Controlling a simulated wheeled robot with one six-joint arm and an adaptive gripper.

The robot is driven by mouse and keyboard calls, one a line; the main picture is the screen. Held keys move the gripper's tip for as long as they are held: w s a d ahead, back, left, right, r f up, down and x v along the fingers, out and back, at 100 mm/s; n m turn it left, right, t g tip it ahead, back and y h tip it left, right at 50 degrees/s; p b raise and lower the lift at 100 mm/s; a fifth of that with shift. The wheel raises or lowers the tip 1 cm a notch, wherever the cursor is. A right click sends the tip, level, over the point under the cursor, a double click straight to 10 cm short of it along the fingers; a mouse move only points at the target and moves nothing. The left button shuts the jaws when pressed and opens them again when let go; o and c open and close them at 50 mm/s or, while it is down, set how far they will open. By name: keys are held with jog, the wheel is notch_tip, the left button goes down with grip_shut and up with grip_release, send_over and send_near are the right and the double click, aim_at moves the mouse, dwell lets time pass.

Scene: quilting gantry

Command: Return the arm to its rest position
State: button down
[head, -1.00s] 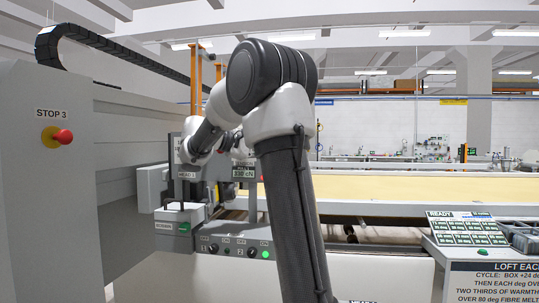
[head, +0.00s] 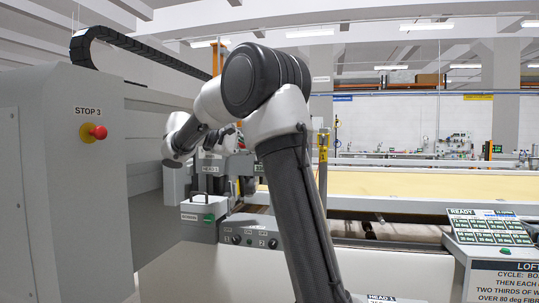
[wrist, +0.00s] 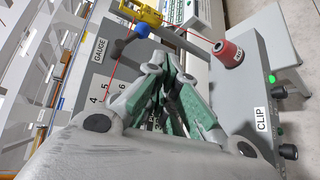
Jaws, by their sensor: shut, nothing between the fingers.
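My gripper (wrist: 170,66) shows in the wrist view with its two green-padded fingers drawn together and nothing between them. It points over a grey panel marked GAUGE, with the numbers 4, 5 and 6 (wrist: 101,88). In the head view my arm rises from the bottom centre, bends at a dark elbow joint and reaches down to the left, toward the HEAD 1 unit.
A STOP 3 red button (head: 98,132) is on the grey cabinet at left. A handled grey box (head: 204,208) and a knob panel (head: 249,236) stand beyond my arm. A READY board (head: 490,228) is at right. In the wrist view, a red spool (wrist: 228,53) and yellow bracket (wrist: 136,16) lie close by.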

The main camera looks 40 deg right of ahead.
jog(key=shift+w+a+r, duration=0.1)
jog(key=shift+a, duration=0.2)
dwell(0.4)
